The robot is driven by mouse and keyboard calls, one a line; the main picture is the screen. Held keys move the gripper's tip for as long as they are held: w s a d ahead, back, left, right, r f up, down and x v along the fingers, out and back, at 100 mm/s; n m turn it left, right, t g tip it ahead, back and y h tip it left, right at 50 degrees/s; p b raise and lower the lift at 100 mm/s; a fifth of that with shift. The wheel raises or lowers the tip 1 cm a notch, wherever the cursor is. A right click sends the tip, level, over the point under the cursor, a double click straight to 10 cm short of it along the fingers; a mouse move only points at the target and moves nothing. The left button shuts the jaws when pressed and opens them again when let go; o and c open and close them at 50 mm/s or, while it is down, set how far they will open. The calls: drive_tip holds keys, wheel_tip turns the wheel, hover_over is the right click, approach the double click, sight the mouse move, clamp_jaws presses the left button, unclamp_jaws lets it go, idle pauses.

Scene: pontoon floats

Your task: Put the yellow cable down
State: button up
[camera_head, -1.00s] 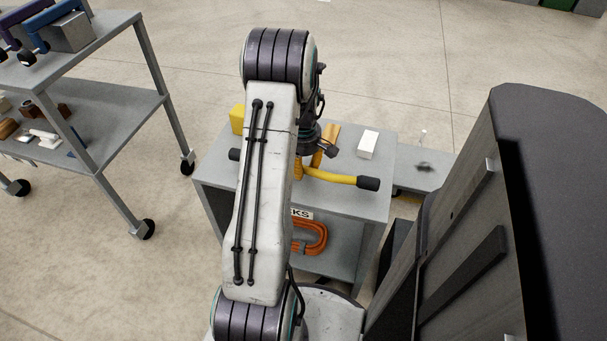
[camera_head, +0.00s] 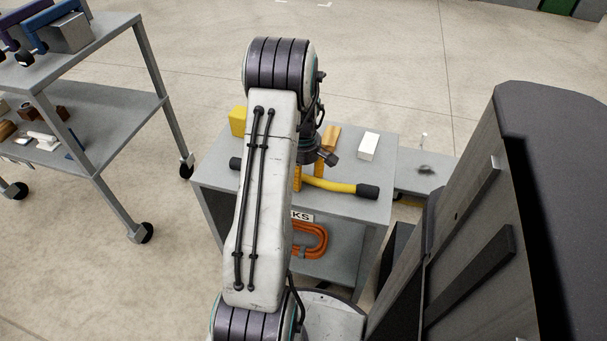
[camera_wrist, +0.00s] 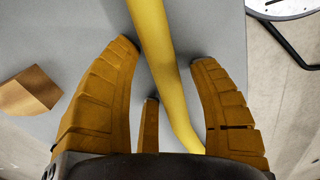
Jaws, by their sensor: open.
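The yellow cable (camera_head: 335,186) has black ends and lies across the grey table top (camera_head: 222,173). My arm hides its middle in the head view. In the wrist view the yellow cable (camera_wrist: 155,48) runs between the spread orange fingers of my gripper (camera_wrist: 165,62). The fingers are apart on both sides of it, and clear gaps show next to the cable. In the head view my gripper (camera_head: 308,178) points down over the table, and its fingertips are partly hidden.
On the table are a yellow block (camera_head: 238,121), a white block (camera_head: 369,145) and a wooden block (camera_head: 331,137). An orange coiled cable (camera_head: 313,240) is below the top. A grey shelf cart (camera_head: 110,100) stands at left. The table's front right is clear.

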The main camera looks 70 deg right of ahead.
wheel_tip(320, 180, up, 12)
drive_tip(key=p, duration=0.4)
drive_tip(key=shift+a+p, duration=0.2)
drive_tip(key=shift+p, duration=0.2)
drive_tip(key=shift+r, duration=0.1)
